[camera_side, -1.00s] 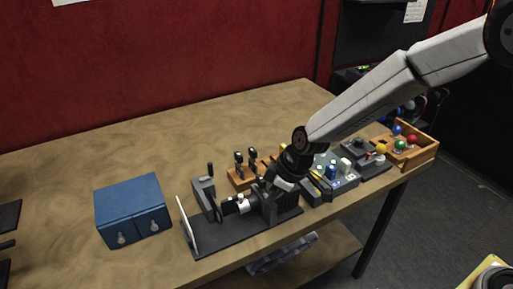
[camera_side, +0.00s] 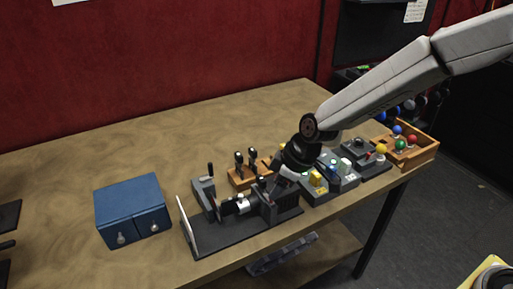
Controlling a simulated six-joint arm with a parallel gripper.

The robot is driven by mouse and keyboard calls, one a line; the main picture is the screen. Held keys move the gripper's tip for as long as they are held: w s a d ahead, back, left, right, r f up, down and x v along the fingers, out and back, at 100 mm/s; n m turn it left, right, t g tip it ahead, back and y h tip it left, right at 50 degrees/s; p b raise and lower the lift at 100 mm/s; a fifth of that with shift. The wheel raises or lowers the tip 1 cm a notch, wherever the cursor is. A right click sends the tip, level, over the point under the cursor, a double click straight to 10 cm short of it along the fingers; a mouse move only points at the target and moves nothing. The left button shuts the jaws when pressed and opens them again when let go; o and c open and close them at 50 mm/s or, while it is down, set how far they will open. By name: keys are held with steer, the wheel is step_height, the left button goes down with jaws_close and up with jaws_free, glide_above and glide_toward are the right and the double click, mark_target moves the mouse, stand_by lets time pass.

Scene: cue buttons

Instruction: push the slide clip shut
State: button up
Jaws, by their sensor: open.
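A dark projector-like device (camera_side: 266,207) stands on a dark base plate (camera_side: 227,239) at the table's front edge. It has a black and silver barrel (camera_side: 236,205) pointing left at an upright white panel (camera_side: 187,224). The slide clip is too small to tell apart, and whether it is open or shut cannot be seen. My gripper (camera_side: 272,187) is at the upper right of the device, pointing down and left, very close to its top. Its fingers are small and dark here. Nothing shows held between them. I cannot tell whether they touch the device.
A blue box with two knobs (camera_side: 131,207) stands left. A grey lever unit (camera_side: 204,196) and a wooden block with two black levers (camera_side: 242,178) stand behind the device. Button boxes (camera_side: 317,180), a joystick box (camera_side: 361,152) and a wooden ball tray (camera_side: 420,156) line the right. The back table is clear.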

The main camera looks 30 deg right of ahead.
steer(key=shift+v, duration=2.3)
steer(key=s+d+f+m+h, duration=0.3)
steer(key=s+d+m, duration=0.6)
steer(key=s+d, duration=0.5)
steer(key=d, duration=0.3)
steer(key=shift+d+f+g, duration=0.3)
steer(key=shift+d+f, duration=0.05)
steer(key=shift+d, duration=0.05)
